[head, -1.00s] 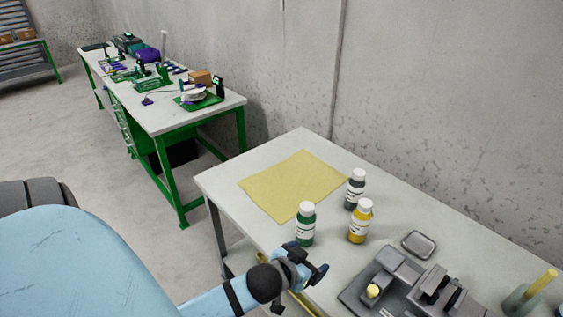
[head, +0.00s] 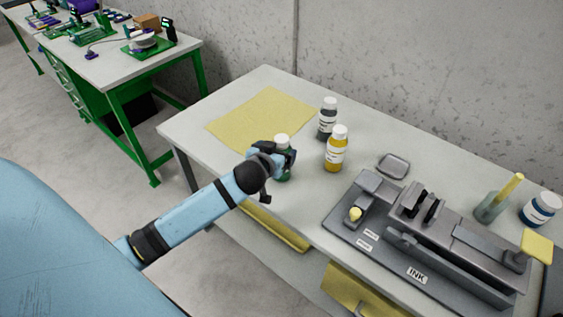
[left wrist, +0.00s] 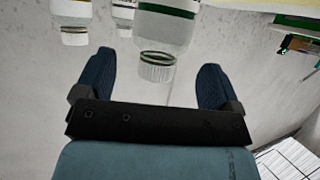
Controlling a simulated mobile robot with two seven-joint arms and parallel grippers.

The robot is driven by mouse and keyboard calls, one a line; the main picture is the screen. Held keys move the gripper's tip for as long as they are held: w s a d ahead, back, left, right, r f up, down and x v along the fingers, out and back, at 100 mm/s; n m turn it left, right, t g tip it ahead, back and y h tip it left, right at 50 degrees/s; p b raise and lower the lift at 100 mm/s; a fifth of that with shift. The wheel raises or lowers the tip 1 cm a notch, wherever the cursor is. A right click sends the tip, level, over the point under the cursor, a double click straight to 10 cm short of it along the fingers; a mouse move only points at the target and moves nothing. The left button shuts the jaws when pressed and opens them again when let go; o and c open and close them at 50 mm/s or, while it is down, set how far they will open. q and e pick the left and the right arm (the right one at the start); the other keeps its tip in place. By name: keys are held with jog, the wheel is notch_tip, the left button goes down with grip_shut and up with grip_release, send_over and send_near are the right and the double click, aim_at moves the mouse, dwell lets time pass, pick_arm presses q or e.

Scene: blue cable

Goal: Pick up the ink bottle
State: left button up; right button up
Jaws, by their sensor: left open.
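Several ink bottles with white caps stand on the table. The green bottle (head: 283,172) is partly hidden behind my left gripper (head: 277,157) in the head view. The yellow bottle (head: 335,150) and the black bottle (head: 327,119) stand to its right and behind. A blue bottle (head: 539,209) stands at the far right. In the left wrist view the green-labelled bottle (left wrist: 167,30) shows upside down, between and beyond the two open fingers of my left gripper (left wrist: 153,82). No finger visibly touches it. My right gripper is not in view.
A grey fixture marked INK (head: 420,245) fills the table's front right. A small grey tray (head: 393,166) lies behind it, and a cup with a yellow stick (head: 492,207) stands at right. A yellow sheet (head: 258,120) covers the back left of the table.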

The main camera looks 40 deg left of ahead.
aim_at(282, 149)
pick_arm(q)
jog(key=x, duration=0.5)
jog(key=shift+s+f, duration=0.15)
jog(key=shift+f, duration=0.15)
jog(key=shift+r, duration=0.1)
jog(key=c, duration=1.6)
